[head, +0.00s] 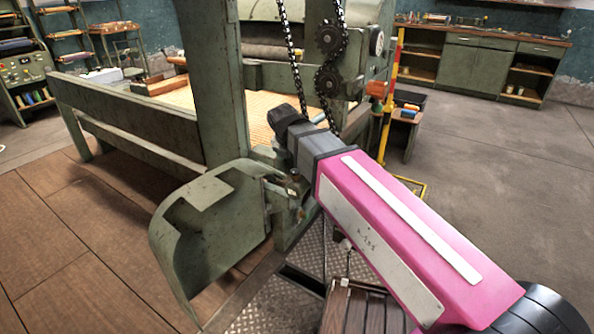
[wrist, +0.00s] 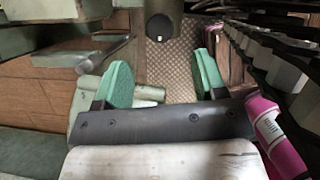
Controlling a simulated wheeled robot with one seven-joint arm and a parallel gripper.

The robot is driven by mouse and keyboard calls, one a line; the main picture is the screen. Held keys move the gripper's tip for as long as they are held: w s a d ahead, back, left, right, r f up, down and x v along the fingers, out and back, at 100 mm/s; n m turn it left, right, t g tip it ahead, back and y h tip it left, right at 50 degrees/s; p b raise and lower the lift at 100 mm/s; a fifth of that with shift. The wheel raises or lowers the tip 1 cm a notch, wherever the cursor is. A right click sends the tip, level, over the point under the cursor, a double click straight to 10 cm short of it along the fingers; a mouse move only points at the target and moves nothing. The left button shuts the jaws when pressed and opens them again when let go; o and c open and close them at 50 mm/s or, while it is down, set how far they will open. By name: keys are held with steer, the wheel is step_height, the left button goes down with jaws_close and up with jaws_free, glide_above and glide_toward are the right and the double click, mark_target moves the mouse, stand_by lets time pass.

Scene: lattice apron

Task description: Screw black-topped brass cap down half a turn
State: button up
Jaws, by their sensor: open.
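My gripper (wrist: 163,62) is open in the wrist view, its two green-padded fingers wide apart. The space between the fingers is empty, with patterned metal floor plate behind it. A dark round-ended cylinder (wrist: 160,22) stands just beyond the fingertips, at the top middle of the wrist view, apart from both pads. I cannot tell whether it is the black-topped cap, and no brass shows on it. In the head view a small brass-coloured part (head: 293,175) sits beside the green guard, but its form is too small to tell. My fingers are not clearly visible in the head view.
A curved green guard (head: 205,235) stands left of my arm, by a green machine post (head: 212,90). Chains and gears (head: 328,60) hang close behind my wrist. Open floor (head: 500,140) lies to the right.

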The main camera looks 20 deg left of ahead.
mark_target(295, 171)
steer(key=x, duration=0.8)
steer(key=shift+f, duration=0.25)
steer(key=c, duration=0.9)
